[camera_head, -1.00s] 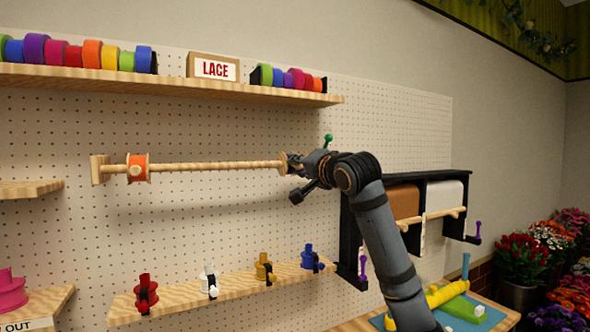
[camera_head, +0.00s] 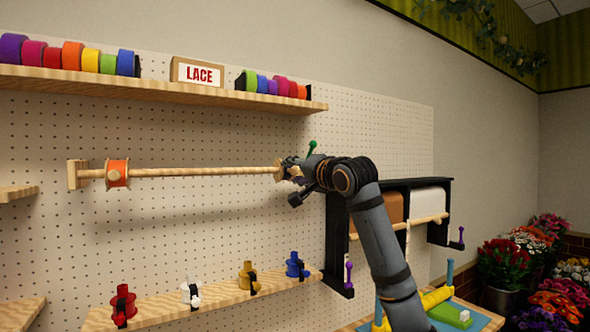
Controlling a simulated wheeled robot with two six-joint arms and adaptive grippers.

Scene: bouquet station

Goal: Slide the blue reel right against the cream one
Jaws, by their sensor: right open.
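An orange reel (camera_head: 117,173) hangs at the left end of the wooden rod (camera_head: 205,172). My right gripper (camera_head: 287,168) is open at the rod's right end, by a pale wood-coloured disc (camera_head: 279,171). The gripper's wrist partly hides that end, and I cannot tell contact. My left gripper is not in view.
The upper shelf (camera_head: 160,88) carries ribbon rolls and a LACE sign (camera_head: 198,73). A black rack (camera_head: 337,245) with brown and white rolls stands behind my right arm. Flowers (camera_head: 506,264) are at far right.

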